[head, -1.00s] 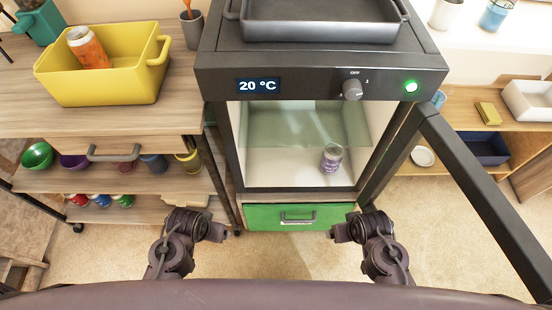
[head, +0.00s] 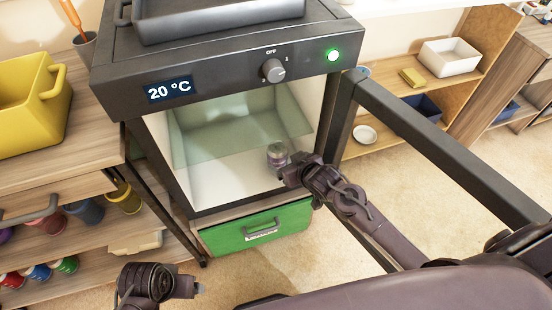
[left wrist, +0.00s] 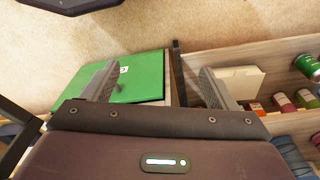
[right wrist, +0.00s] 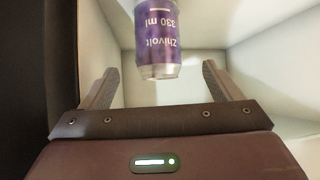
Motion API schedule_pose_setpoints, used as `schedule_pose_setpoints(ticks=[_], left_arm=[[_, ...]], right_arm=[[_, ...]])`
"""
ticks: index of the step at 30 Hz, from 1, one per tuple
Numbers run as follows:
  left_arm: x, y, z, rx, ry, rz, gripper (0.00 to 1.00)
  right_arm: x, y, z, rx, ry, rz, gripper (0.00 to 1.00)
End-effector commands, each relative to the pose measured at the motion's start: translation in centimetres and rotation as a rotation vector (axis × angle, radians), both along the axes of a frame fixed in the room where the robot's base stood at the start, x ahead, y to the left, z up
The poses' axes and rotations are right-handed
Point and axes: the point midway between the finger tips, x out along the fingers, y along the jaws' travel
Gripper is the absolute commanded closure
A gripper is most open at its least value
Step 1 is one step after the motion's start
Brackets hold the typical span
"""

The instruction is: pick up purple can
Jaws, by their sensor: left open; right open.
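The purple can (head: 277,155) stands inside the open cooler, near its front right in the head view. In the right wrist view the can (right wrist: 158,40) shows purple with white lettering and a silver end. My right gripper (head: 289,170) is at the cooler opening close to the can. In the right wrist view its fingers (right wrist: 155,85) are open, and the can is ahead, roughly between them, not gripped. My left gripper (head: 196,289) is low at the front left, away from the can. In the left wrist view its fingers (left wrist: 155,85) are open and empty.
The cooler (head: 215,75) has its door (head: 440,145) swung open to the right of my right arm. A green drawer (head: 262,230) sits below. A shelf unit with a yellow bin (head: 30,105) stands left. Carpet floor is free in front.

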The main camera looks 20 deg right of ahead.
Motion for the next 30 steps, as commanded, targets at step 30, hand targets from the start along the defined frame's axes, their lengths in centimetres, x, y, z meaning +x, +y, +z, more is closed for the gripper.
schedule_pose_setpoints(ticks=[30], left_arm=[[0.6,-2.6,-0.1,-0.063,-0.116,-0.060,0.20]], right_arm=[[7.5,1.4,-4.2,0.016,-0.029,0.009,0.15]])
